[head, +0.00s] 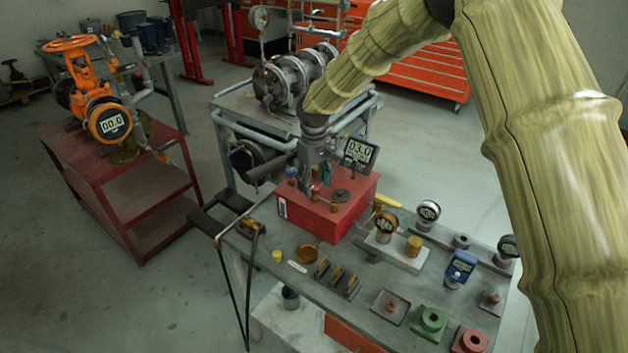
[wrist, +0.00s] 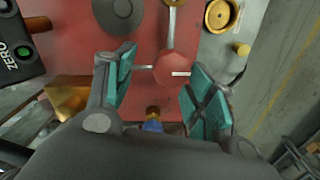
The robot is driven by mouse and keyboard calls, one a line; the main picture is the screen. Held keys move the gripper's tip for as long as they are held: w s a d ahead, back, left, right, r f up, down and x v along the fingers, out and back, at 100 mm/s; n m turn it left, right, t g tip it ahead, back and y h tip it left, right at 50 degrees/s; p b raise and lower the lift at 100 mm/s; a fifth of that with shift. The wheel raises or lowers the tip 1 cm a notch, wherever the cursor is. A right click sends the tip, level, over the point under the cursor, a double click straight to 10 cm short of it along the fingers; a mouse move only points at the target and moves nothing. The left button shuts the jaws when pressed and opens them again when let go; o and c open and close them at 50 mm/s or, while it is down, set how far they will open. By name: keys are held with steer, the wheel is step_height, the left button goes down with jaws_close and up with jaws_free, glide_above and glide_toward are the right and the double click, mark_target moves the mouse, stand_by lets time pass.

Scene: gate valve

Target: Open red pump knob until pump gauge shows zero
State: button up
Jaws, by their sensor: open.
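The red pump box (head: 338,217) stands on the workbench in the head view, and its red top fills much of the wrist view. The pump gauge (head: 358,152) is a dark digital display that reads about 03.0. In the head view my gripper (head: 311,178) hides most of the knob.
A dark disc (wrist: 118,14) and a brass fitting (wrist: 66,97) are nearby. Small gauges (head: 428,211) and a blue device (head: 460,268) stand to the right on the bench. An orange valve (head: 90,90) stands on a red cart.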

mark_target(314, 188)
steer(key=shift+s+r, duration=0.45)
steer(key=shift+s, duration=0.2)
steer(key=shift+s+r, duration=0.4)
steer(key=shift+s, duration=0.2)
steer(key=shift+c, duration=0.3)
steer(key=shift+w+f, duration=0.15)
steer(key=c, duration=0.3)
steer(key=shift+w+f, duration=0.55)
steer(key=shift+w, duration=0.05)
steer(key=c, duration=0.6)
steer(key=shift+s+r, duration=0.15)
steer(key=shift+c, duration=0.2)
